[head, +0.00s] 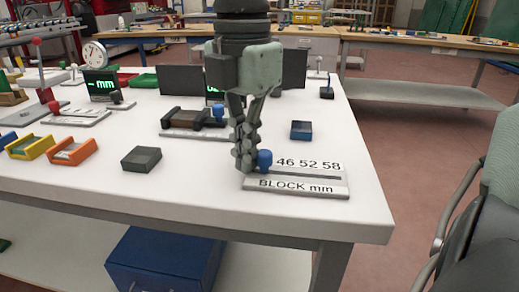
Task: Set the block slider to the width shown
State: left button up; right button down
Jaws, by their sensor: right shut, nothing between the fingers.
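The block slider is a grey plate (300,188) near the front right corner of the white table, marked "BLOCK mm" with "46 52 58" along its slot. Its blue knob (265,159) stands at the left part of the slot, left of the "46". My right gripper (246,162) points down, shut and empty, with its fingertips close against the left side of the blue knob. Whether they touch it I cannot tell. The gripper hides part of the plate's left end and most of a dark display (208,97) behind it. My left gripper is not in view.
A black block (141,159), a blue-topped box (301,130) and orange and yellow trays (70,151) lie nearby. Another slider with a blue knob (218,113) stands behind. A green display (101,85) and a clock (93,54) are at back left.

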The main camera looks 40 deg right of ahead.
aim_at(271, 153)
jog(key=shift+s+d+b, duration=0.35)
jog(key=shift+s+d, duration=0.65)
jog(key=shift+s, duration=0.15)
jog(key=shift+s+d, duration=0.15)
jog(key=shift+s, duration=0.05)
jog(key=shift+s+d+b, duration=0.3)
jog(key=shift+s+d, duration=0.4)
jog(key=shift+s, duration=0.1)
jog(key=shift+w+a, duration=0.1)
jog(key=shift+w, duration=0.05)
jog(key=shift+w+a, duration=0.3)
jog(key=shift+w, duration=0.05)
jog(key=shift+r+p, duration=2)
jog(key=shift+r, duration=1.55)
